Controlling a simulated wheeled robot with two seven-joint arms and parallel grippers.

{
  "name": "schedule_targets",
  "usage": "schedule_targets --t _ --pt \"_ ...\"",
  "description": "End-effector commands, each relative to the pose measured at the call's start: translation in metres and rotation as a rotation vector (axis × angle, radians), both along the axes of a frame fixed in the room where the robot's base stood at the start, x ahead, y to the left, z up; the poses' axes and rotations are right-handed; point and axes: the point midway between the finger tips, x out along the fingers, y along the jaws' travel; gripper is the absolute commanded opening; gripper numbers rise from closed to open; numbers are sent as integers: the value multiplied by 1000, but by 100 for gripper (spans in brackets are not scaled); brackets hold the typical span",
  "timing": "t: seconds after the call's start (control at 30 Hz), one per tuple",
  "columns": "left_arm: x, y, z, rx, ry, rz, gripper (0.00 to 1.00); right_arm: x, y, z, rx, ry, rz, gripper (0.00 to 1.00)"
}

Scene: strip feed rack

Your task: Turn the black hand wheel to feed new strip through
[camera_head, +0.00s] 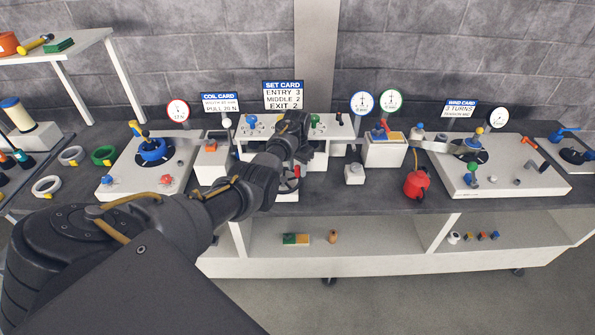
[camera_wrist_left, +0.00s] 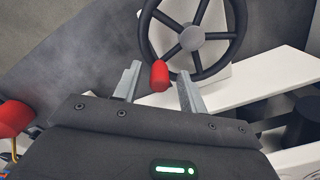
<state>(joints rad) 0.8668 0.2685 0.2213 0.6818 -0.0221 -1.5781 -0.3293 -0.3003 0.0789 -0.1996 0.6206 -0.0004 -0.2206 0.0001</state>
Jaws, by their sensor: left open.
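The black hand wheel (camera_wrist_left: 191,38) shows large at the top of the left wrist view, with spokes and a grey hub on a white block. Its red handle (camera_wrist_left: 160,76) sits on the near side of the rim. My left gripper (camera_wrist_left: 158,84) is open, with one finger on each side of the red handle; whether either finger touches it, I cannot tell. In the head view the wheel (camera_head: 289,185) is partly hidden by my left arm, whose gripper (camera_head: 296,160) is at the wheel. My right gripper is not in view.
The set card (camera_head: 283,95) stands behind the white rack (camera_head: 340,128). A small white block (camera_head: 354,174) and a red canister (camera_head: 416,184) stand to the right on the dark bench. Bench room between them is clear. A coil station (camera_head: 150,165) stands left.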

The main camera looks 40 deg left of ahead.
Motion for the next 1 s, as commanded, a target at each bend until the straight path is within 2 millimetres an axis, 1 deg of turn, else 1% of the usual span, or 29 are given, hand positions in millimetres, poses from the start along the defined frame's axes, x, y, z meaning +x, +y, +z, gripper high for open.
schedule_targets --t 0.2,0.27,0.53,0.77,1.0 --pt "0 0 0 0 0 0 42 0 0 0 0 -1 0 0" --pt "0 0 0 0 0 0 35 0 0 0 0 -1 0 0" --pt "0 0 0 0 1 0 0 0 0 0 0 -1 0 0" --pt "0 1 0 0 1 18 0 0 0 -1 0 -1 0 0" --pt "4 6 -1 -1 1 131 0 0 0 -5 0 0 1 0"
